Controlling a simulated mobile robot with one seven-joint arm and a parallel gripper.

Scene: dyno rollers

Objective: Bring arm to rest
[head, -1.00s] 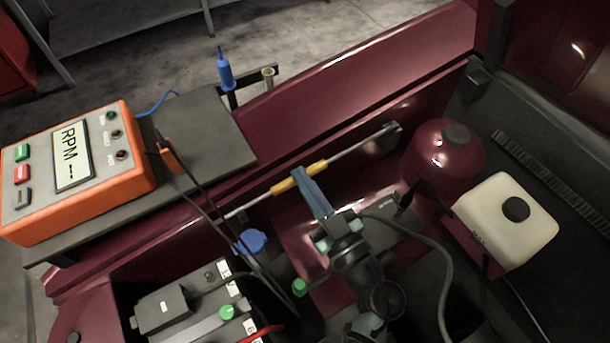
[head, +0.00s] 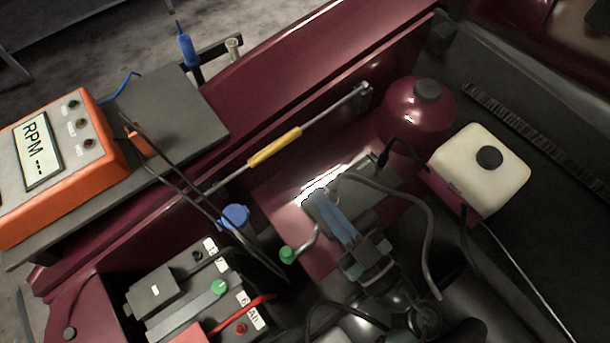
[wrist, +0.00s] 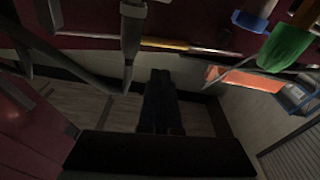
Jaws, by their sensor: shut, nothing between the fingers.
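My gripper (head: 316,196) is in the middle of the head view, over the engine bay. Its blue-grey fingers are shut together and hold nothing. It lies below and right of the rod with the yellow sleeve (head: 275,147), apart from it in the picture. In the wrist view my gripper's dark fingers (wrist: 160,76) lie side by side, and the yellow sleeve (wrist: 165,44) shows beyond their tips. My arm runs from the gripper to the bottom edge of the head view.
The orange RPM meter (head: 60,165) sits on a grey shelf (head: 178,112) at left. A white tank (head: 465,180) and round red tank (head: 405,112) stand at right. Black hoses (head: 433,235) run close beside my arm.

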